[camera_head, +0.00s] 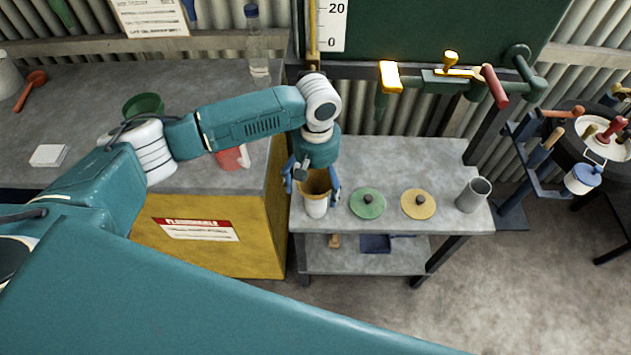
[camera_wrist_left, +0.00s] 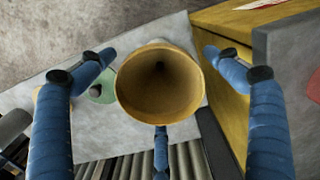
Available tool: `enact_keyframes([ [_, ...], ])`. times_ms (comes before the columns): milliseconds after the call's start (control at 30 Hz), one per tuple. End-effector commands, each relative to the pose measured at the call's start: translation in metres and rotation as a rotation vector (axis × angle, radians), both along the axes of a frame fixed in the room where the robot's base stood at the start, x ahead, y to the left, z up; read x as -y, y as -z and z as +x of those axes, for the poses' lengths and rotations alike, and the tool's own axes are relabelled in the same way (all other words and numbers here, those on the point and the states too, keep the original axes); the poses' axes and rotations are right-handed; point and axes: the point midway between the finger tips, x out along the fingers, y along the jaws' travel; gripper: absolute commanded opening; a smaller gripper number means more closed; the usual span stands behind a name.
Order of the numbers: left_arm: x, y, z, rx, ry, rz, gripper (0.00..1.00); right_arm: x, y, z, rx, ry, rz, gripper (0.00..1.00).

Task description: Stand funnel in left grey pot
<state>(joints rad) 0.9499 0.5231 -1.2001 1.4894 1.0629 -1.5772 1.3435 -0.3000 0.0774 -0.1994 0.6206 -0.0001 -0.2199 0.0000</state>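The funnel (camera_head: 315,184) is tan-yellow with its wide mouth up. It appears to stand upright in the pale left pot (camera_head: 316,208) at the left end of the small bench; its spout is hidden. My left gripper (camera_head: 312,190) is directly above, its blue fingers on either side of the funnel. In the left wrist view, the funnel (camera_wrist_left: 160,88) is centred between the spread fingers (camera_wrist_left: 160,75). Gaps show beside the rim at the left and right fingers; the third finger is close to the rim. My right gripper is not in view.
On the bench (camera_head: 400,155) are a green disc (camera_head: 368,204), a yellow disc (camera_head: 418,204) and a grey pot (camera_head: 473,195) at right. A yellow cabinet (camera_head: 260,225) stands left of it. A red-handled tool (camera_head: 493,86) hangs behind. The bench's back is clear.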

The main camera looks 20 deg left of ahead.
Motion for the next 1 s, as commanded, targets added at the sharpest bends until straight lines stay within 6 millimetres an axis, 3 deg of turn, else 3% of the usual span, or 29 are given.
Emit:
enact_keyframes([
  [267, 0.000, -0.010, 0.001, 0.003, -0.001, -0.001, 0.90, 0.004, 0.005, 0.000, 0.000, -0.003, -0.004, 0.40],
  [700, 0.001, -0.099, 0.004, 0.004, 0.000, -0.001, 0.90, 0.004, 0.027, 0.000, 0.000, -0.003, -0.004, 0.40],
  [1000, 0.001, -0.126, 0.004, 0.000, 0.000, 0.000, 0.90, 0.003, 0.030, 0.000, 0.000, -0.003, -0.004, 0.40],
])
